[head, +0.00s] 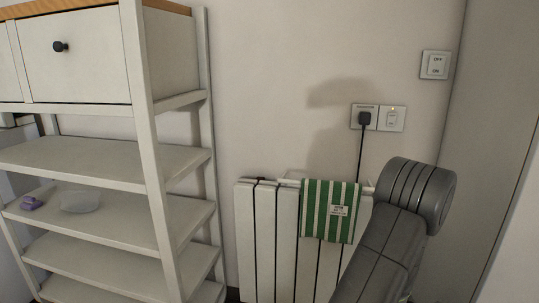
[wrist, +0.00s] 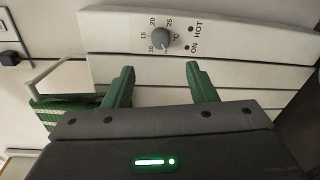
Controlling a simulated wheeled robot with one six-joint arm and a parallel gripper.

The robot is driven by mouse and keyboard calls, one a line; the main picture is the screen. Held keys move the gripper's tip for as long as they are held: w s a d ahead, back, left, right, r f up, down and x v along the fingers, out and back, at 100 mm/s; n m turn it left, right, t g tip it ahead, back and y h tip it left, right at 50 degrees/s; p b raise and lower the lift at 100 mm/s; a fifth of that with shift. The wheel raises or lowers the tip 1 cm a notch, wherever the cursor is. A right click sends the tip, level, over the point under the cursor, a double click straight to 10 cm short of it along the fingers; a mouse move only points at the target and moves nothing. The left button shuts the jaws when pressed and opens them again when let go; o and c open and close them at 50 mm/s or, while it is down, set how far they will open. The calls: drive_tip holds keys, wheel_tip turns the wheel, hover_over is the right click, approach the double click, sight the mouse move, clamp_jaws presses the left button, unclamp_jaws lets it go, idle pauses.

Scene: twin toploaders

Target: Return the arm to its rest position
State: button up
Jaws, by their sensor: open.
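In the wrist view my gripper (wrist: 160,68) shows two green fingers standing apart, with nothing between them. Beyond the fingertips is the white heater (wrist: 240,50), turned sideways in the picture, with a grey temperature dial (wrist: 160,38) and ON and HOT marks. The fingers appear apart from the dial. In the head view my grey arm (head: 385,245) rises from the bottom right in front of the white heater (head: 265,235). My gripper cannot be made out there, and the arm hides the heater's right end.
A green-striped towel (head: 328,210) hangs on a rail at the heater. A black plug (head: 364,118) sits in the wall socket, its cord running down. A white shelf unit (head: 160,150) stands at left. An ON/OFF switch (head: 435,65) is on the wall.

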drive_tip(key=w+d+m+t+b, duration=0.1)
drive_tip(key=w+m, duration=0.5)
drive_tip(key=m, duration=0.5)
drive_tip(key=w+d+f+m+b, duration=0.1)
drive_tip(key=w+m, duration=0.5)
drive_tip(key=m, duration=0.4)
drive_tip(key=shift+d+f+m+t+b, duration=0.15)
drive_tip(key=shift+f+m+t+b, duration=0.05)
drive_tip(key=shift+m+t+b, duration=0.2)
idle(0.7)
idle(0.5)
